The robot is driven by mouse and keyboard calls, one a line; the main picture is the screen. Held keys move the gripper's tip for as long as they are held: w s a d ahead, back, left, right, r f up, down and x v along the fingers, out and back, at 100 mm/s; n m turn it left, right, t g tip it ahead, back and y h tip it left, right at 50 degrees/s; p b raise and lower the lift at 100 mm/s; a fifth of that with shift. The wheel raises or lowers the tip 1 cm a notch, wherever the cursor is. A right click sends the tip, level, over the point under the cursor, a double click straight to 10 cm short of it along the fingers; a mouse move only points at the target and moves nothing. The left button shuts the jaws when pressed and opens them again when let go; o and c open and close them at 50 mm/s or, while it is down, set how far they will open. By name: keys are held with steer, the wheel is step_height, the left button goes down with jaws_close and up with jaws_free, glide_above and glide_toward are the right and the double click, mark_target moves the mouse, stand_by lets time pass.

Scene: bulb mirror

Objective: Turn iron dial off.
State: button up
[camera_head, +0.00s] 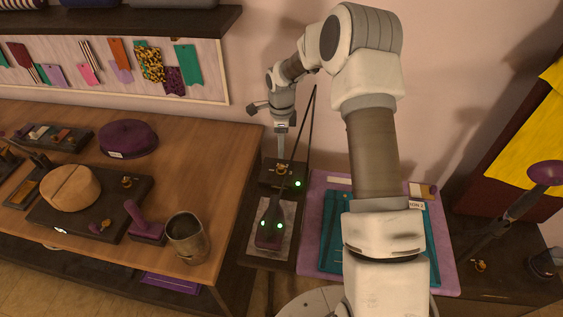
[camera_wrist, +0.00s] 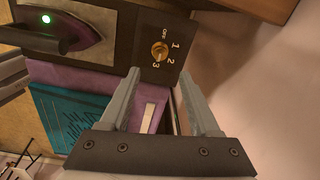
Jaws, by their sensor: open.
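The iron dial is a small brass knob (camera_wrist: 160,51) on a dark panel (camera_wrist: 147,71) marked OFF, 1, 2 and 3. I cannot tell for sure which mark it points at. In the head view the dial (camera_head: 281,169) sits on a dark box behind the iron. The iron (camera_head: 269,232) rests on its stand, with green lights lit; part of it shows in the wrist view (camera_wrist: 75,28). My gripper (camera_wrist: 158,82) is open and empty, its two fingers pointing toward the panel and apart from the dial. In the head view my gripper (camera_head: 281,150) is just above the dial.
The wall is close behind the dial.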

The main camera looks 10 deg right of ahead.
mark_target(282, 166)
step_height(282, 166, down, 9)
steer(key=shift+w+f+p, duration=0.1)
steer(key=shift+f+p, duration=0.1)
steer(key=shift+p, duration=0.4)
jaws_close()
